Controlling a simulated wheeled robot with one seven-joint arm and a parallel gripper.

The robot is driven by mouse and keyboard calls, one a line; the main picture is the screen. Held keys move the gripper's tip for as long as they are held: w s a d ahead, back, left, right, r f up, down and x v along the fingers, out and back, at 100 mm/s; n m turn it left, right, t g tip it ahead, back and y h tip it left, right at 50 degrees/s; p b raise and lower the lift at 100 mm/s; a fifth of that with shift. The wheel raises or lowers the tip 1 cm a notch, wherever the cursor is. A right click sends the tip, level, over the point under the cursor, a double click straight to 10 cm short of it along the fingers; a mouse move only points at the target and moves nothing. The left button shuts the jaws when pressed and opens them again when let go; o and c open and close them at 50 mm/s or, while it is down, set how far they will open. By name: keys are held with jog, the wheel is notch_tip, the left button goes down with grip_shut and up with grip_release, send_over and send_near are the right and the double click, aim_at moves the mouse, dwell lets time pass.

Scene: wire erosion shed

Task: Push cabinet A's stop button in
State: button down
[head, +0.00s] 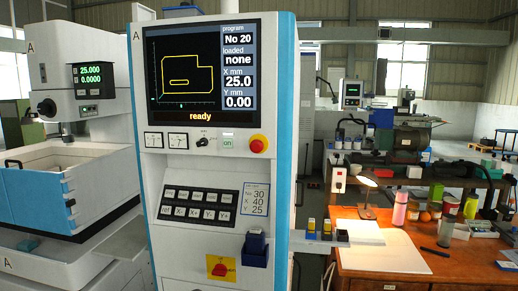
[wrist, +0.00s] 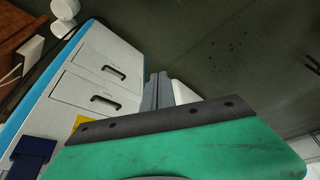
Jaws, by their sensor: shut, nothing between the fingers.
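Cabinet A (head: 284,120) stands upright in the middle of the head view, white with blue edges and a letter A at its top left. Its stop button (head: 259,144) is a red round head on a yellow ring, right of the green "on" button (head: 228,141). I cannot tell from this angle whether the button is in or out. The screen (head: 185,75) is lit and reads "ready". My gripper (wrist: 158,78) shows in the wrist view as slim grey fingers, shut and empty, beside white drawers (wrist: 84,92). My gripper is not visible in the head view; the button is not visible in the wrist view.
A red rotary switch (head: 221,267) on a yellow plate and a dark blue holder (head: 255,248) sit low on the cabinet. The machine with a blue-sided tank (head: 33,200) is at left. A cluttered wooden desk (head: 385,262) is at right. Dark floor (wrist: 235,50) is open in the wrist view.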

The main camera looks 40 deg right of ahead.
jog(key=w+d+r+n+t+h, duration=0.1)
jog(key=w+d+r+n+t, duration=0.15)
jog(key=w+d+r, duration=0.4)
jog(key=w+d+r+n+t, duration=0.2)
jog(key=w+d+r+t, duration=0.2)
jog(key=d+r, duration=0.55)
jog(key=s+d+r+n+t+h, duration=0.1)
jog(key=s+d+r+n+t, duration=0.1)
jog(key=r, duration=0.6)
jog(key=s+d+r+n+t, duration=0.1)
jog(key=s+d+r+n, duration=0.3)
jog(key=d+r, duration=0.3)
jog(key=s+d+r+n+t+h+p, duration=0.1)
jog(key=s+d+r+n+t, duration=0.1)
jog(key=d+r, duration=0.3)
notch_tip(320, 180, up, 5)
jog(key=shift+s+d+f+n+t+h, duration=0.2)
jog(key=shift+s+n+t+h, duration=0.15)
jog(key=shift+s+n, duration=0.45)
jog(key=shift+w, duration=0.1)
jog(key=p, duration=0.4)
send_near(251, 147)
jog(key=w+a, duration=0.2)
jog(key=w, duration=0.1)
jog(key=w+d, duration=0.1)
jog(key=w+d+p, duration=0.1)
jog(key=shift+d, duration=0.35)
jog(key=shift+w+d+f, duration=0.15)
jog(key=shift+d+f, duration=0.05)
